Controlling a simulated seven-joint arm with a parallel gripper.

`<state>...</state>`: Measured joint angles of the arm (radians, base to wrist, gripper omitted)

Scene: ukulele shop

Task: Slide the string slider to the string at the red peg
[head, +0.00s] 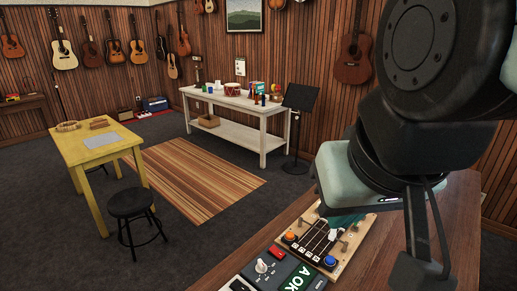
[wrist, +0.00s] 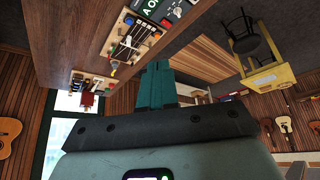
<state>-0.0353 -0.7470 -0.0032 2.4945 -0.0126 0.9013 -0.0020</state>
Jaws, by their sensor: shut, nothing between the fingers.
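A light wooden board with a dark, stringed strip (head: 318,243) lies on the brown bench in the head view. It also shows at the top of the wrist view (wrist: 126,44). An orange-red peg (head: 289,237) and a blue peg (head: 330,261) stand at its near end. I cannot clearly make out the string slider; the strings are small and partly hidden by my gripper. My gripper's teal fingers (wrist: 157,85) are shut and empty, apart from the board in the wrist picture. In the head view my gripper (head: 346,222) overlaps the board's far end.
A dark device with a green "A OK" panel (head: 291,281) sits just in front of the board. Another small board with a red item (wrist: 88,98) is on the bench. Bare bench top (head: 462,215) shows at right.

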